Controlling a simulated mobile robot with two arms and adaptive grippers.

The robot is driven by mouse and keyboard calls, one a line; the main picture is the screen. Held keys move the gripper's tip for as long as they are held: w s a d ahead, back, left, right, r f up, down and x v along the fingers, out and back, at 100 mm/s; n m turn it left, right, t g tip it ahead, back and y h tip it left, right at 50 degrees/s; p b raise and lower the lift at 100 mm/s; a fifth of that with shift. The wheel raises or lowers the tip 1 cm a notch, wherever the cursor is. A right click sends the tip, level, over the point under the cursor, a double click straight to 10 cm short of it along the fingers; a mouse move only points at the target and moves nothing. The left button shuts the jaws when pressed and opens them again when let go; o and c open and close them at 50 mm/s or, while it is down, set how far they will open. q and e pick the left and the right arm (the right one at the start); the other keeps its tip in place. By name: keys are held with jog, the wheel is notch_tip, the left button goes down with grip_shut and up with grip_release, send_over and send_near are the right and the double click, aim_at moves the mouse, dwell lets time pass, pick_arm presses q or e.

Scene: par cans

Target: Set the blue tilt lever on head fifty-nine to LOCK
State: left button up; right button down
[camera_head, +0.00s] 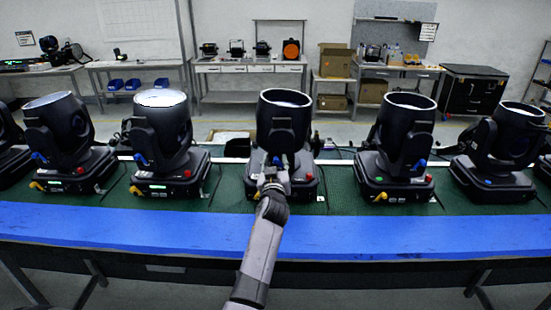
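Several black moving-head lights stand in a row on the green bench mat. Blue levers show on the neighbouring heads: one at the left (140,159), one at the far left (39,156), and one at the right (419,164). The head numbers and lock markings cannot be read.
The bench has a blue front edge (400,233). The bases carry red knobs (309,176) and yellow parts (136,190) close to the levers. The green mat (230,188) is clear between heads. Workbenches and a black case (472,90) stand behind.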

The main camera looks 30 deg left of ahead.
pick_arm(q)
jog(key=shift+s+d+r, duration=0.2)
jog(key=shift+s+r, duration=0.05)
jog(key=shift+w+a+f, duration=0.1)
jog(key=shift+w, duration=0.05)
grip_shut()
